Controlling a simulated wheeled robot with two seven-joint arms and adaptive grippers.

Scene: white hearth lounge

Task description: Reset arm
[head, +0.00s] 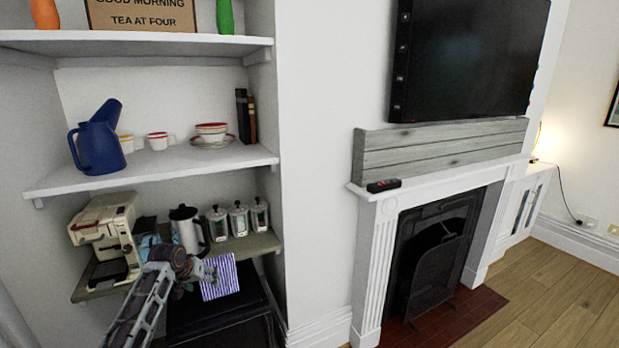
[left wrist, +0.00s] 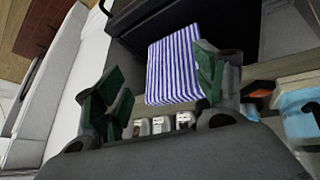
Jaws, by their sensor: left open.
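My left gripper (head: 208,271) is in front of the lower shelf, at the lower left of the head view. In the left wrist view its two dark green-padded fingers (left wrist: 160,88) are spread apart, with nothing clasped between them. My right gripper is not in view.
The lower shelf (head: 262,243) bears a coffee machine (head: 107,232), a steel jug (head: 186,230) and three lidded jars (head: 238,219). A black cabinet (head: 215,322) stands below. The shelf above (head: 185,163) holds a blue watering can (head: 97,140) and cups. A fireplace (head: 435,255) is at right.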

